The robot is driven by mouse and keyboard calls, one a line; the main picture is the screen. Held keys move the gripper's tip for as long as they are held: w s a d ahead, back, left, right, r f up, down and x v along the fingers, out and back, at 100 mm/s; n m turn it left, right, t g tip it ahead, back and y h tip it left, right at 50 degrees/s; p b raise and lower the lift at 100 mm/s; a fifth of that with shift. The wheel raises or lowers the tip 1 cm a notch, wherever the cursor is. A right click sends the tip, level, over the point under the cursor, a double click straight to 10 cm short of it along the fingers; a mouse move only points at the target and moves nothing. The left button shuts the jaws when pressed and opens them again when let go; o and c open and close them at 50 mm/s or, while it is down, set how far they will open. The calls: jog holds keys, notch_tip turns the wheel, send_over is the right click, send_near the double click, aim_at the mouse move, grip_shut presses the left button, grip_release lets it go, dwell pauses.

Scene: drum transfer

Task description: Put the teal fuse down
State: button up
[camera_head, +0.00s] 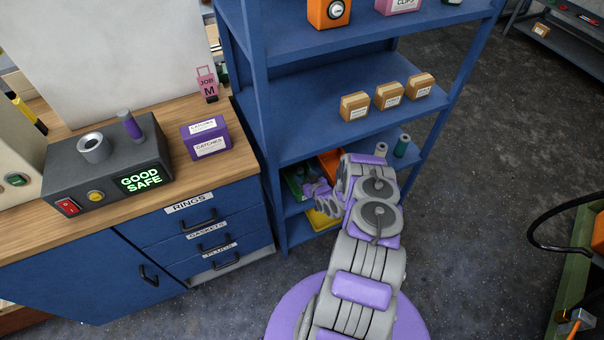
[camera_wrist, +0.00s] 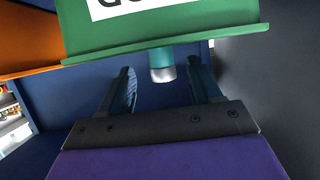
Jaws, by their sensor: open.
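The teal fuse (camera_wrist: 161,62) shows in the wrist view as a short teal cylinder with a pale grey end. It sticks out past the lip of a green bin (camera_wrist: 150,38), which hides the rest of it; I cannot tell what it rests on. My gripper (camera_wrist: 162,78) is open, with one dark finger on each side of the fuse and a visible gap to both. In the head view my gripper (camera_head: 317,190) is at the lower shelf, by the green bin (camera_head: 293,183). The fuse cannot be made out there.
The blue shelf rack (camera_head: 310,110) surrounds the bins. Two small cylinders (camera_head: 402,145) stand on the shelf to the right. A tester box reading GOOD SAFE (camera_head: 110,170) is on the bench.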

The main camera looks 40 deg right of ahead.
jog(key=p+v, duration=0.1)
jog(key=v, duration=0.7)
jog(key=shift+a+r, duration=0.15)
jog(key=shift+a, duration=0.15)
jog(key=shift+s, duration=0.1)
